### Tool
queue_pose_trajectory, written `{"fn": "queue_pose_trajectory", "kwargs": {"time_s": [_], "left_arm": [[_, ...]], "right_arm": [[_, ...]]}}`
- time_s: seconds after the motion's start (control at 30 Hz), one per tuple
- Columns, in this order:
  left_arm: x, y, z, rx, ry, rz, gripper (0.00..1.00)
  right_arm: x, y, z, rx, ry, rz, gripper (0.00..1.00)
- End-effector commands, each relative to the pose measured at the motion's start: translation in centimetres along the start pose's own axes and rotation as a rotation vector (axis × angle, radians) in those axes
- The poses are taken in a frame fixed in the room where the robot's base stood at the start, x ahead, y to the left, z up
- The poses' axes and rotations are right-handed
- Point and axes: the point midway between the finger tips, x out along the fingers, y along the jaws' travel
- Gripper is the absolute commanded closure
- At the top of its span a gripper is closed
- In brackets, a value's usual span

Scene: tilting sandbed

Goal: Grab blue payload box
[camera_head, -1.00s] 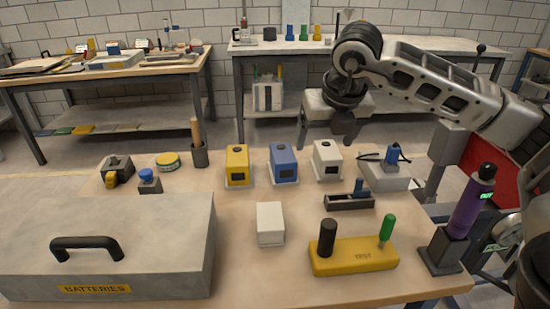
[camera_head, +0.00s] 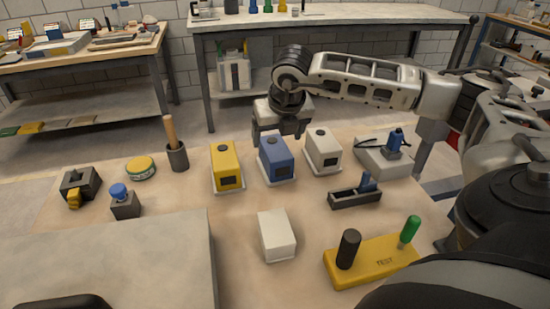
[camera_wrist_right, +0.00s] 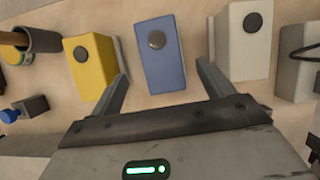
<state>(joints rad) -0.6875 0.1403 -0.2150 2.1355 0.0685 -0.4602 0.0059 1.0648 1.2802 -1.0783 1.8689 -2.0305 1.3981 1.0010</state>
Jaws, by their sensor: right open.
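The blue payload box (camera_head: 276,160) stands upright on the wooden table, between a yellow box (camera_head: 226,168) and a white box (camera_head: 322,153). It has a dark round knob on top and a dark panel on its front. My right gripper (camera_head: 279,135) is open above and slightly behind the blue box, pointing down. In the right wrist view, the blue box (camera_wrist_right: 160,55) lies ahead of and between the two spread fingers (camera_wrist_right: 163,85), with a gap to each. The gripper holds nothing. My left gripper is not in view.
A plain white block (camera_head: 277,236) stands in front of the blue box. A yellow test base (camera_head: 370,262) with black and green handles is at front right. A dark tray (camera_head: 354,198) lies right. A large grey case (camera_head: 120,255) fills the front left.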

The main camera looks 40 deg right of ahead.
Motion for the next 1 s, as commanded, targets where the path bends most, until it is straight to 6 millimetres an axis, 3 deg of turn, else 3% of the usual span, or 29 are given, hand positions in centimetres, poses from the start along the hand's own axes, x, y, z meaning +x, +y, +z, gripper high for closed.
{"fn": "queue_pose_trajectory", "kwargs": {"time_s": [0.23, 0.53, 1.0], "left_arm": [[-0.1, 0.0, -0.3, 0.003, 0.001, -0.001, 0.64], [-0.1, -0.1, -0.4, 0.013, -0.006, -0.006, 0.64], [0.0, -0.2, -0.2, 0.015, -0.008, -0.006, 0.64]], "right_arm": [[1.8, -0.1, 0.1, 0.0, 0.002, -0.002, 0.2], [5.8, -0.3, 0.2, 0.0, 0.001, -0.001, 0.2], [6.2, -0.3, 0.2, 0.0, 0.0, -0.001, 0.2]]}}
